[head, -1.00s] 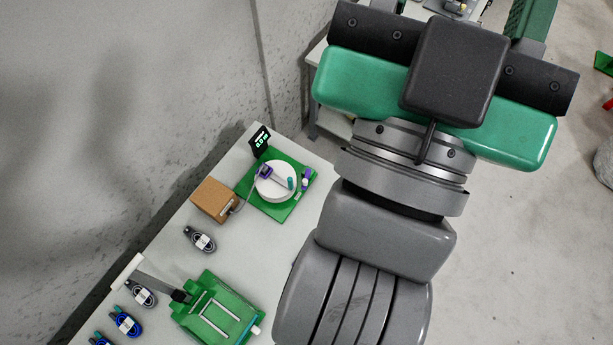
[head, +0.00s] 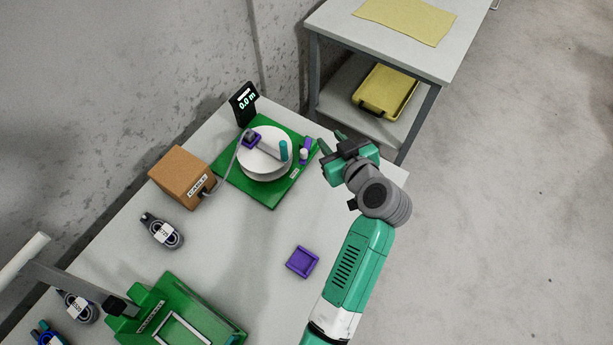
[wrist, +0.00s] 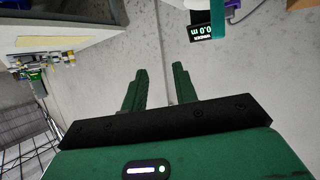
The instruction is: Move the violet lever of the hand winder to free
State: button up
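The hand winder has a green base (head: 262,196) and a white drum (head: 265,163) with a teal crank knob (head: 283,150). A violet lever (head: 305,151) stands at the base's right edge, beside a small white post. Its exact setting is too small to tell. A violet block (head: 251,141) sits at the drum's upper left. My gripper (head: 331,141) is open and empty, just right of the lever and apart from it. In the wrist view, the two fingers (wrist: 161,77) are spread with nothing between them; a violet part (wrist: 216,15) shows at the top edge.
A black display (head: 243,103) reading 0.0 m stands behind the winder. A cardboard box (head: 181,178) is to its left, its cable running to the drum. A violet tray (head: 302,262) lies in front. Coiled cables (head: 161,231) and a green fixture (head: 205,308) stand nearer. A side table (head: 440,62) is behind right.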

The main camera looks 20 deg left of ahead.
jog(key=g+y+b, duration=0.1)
jog(key=g+b, duration=0.1)
send_near(306, 154)
jog(key=shift+w+a+f+n, duration=0.3)
jog(key=shift+a+f+n, duration=0.1)
jog(key=shift+a+f, duration=0.25)
jog(key=x, duration=0.2)
jog(key=b+x, duration=0.1)
jog(key=x, duration=0.4)
jog(key=shift+w+a+r+b, duration=0.1)
jog(key=shift+w+a+b, duration=0.2)
jog(key=shift+w+b, duration=0.1)
jog(key=shift+s, duration=0.1)
jog(key=shift+c, duration=0.2)
grip_shut()
